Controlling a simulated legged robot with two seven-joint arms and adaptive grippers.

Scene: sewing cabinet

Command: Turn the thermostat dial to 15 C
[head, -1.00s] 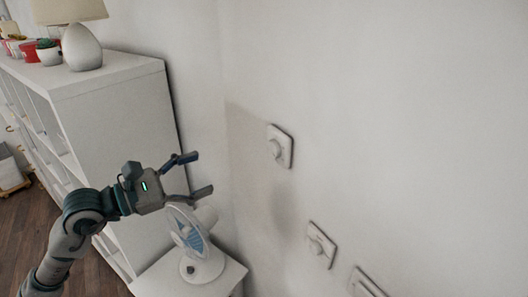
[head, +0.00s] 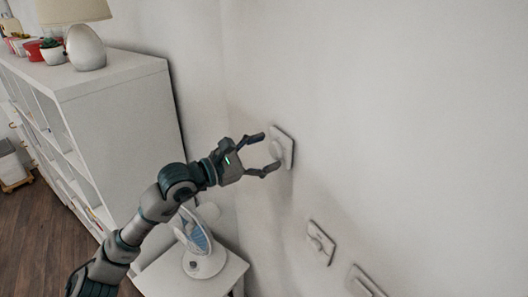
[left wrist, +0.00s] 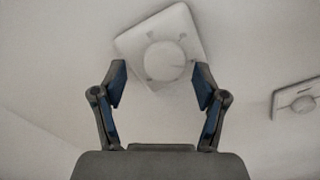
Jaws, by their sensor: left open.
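The thermostat is a white square plate (head: 287,146) with a round dial (head: 275,150), on the wall right of the white shelf. In the left wrist view the plate (left wrist: 140,35) looks tilted and its round dial (left wrist: 164,60) lies ahead, between and beyond the fingertips. Small marks sit around the dial; I cannot read them. My left gripper (head: 264,154) is open with nothing between its fingers, just left of the dial. In the left wrist view its two fingers (left wrist: 160,82) are spread wider than the dial. I see no clear contact. My right gripper is not in view.
Two more wall plates (head: 320,242) (head: 366,283) sit lower right; one shows in the left wrist view (left wrist: 298,98). The white shelf (head: 125,125) holds a lamp (head: 86,46).

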